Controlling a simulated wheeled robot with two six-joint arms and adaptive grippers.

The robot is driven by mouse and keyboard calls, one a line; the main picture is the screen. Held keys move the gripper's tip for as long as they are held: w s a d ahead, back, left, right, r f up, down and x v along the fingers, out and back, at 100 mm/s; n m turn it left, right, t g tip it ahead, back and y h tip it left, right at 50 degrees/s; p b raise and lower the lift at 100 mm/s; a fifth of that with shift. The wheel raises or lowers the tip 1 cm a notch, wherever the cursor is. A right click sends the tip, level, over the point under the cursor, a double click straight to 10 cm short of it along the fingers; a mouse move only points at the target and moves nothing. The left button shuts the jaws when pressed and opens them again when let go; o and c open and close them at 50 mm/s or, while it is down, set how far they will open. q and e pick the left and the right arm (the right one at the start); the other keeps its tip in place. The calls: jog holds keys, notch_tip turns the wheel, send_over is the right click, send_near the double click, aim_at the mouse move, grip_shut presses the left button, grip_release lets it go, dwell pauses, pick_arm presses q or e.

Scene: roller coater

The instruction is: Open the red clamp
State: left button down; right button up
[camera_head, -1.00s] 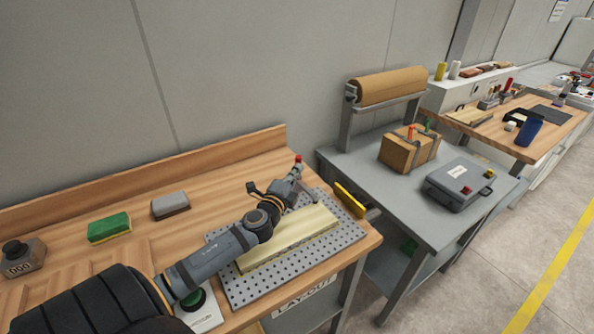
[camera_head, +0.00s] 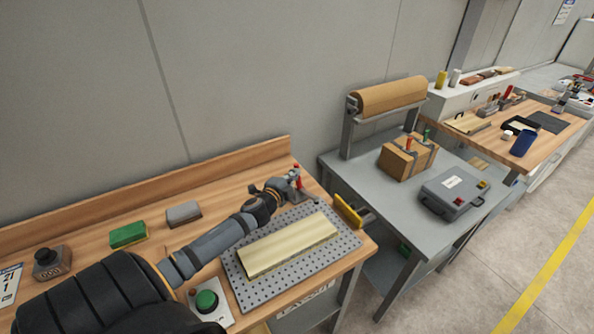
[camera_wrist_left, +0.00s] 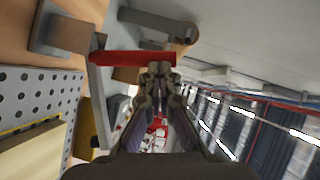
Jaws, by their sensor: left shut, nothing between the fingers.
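The red clamp (camera_head: 297,174) stands at the back right corner of the perforated plate (camera_head: 346,242), with its red handle near upright in the head view. In the left wrist view the red handle (camera_wrist_left: 125,58) runs across the picture just beyond my fingertips, and its grey metal base sits at the left. My left gripper (camera_head: 288,185) is shut and empty, right beside the clamp. In the left wrist view the closed fingertips (camera_wrist_left: 160,72) overlap the handle's right end; I cannot tell whether they touch it. My right gripper is not in view.
A pale wood block (camera_head: 290,245) lies on the plate. A yellow-edged item (camera_head: 348,210) is at the bench's right edge. A green sponge (camera_head: 128,235), a grey block (camera_head: 184,213) and a green button (camera_head: 206,300) are on the bench left of the plate.

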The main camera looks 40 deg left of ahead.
pick_arm(q)
jog(key=shift+w+a+f, duration=0.1)
jog(key=shift+w+a, duration=0.3)
jog(key=shift+a, duration=0.45)
jog(key=shift+w+a+f, duration=0.1)
jog(key=shift+w+a, duration=0.25)
jog(key=shift+a, duration=0.55)
jog(key=shift+w+a, duration=0.4)
jog(key=shift+a, duration=0.45)
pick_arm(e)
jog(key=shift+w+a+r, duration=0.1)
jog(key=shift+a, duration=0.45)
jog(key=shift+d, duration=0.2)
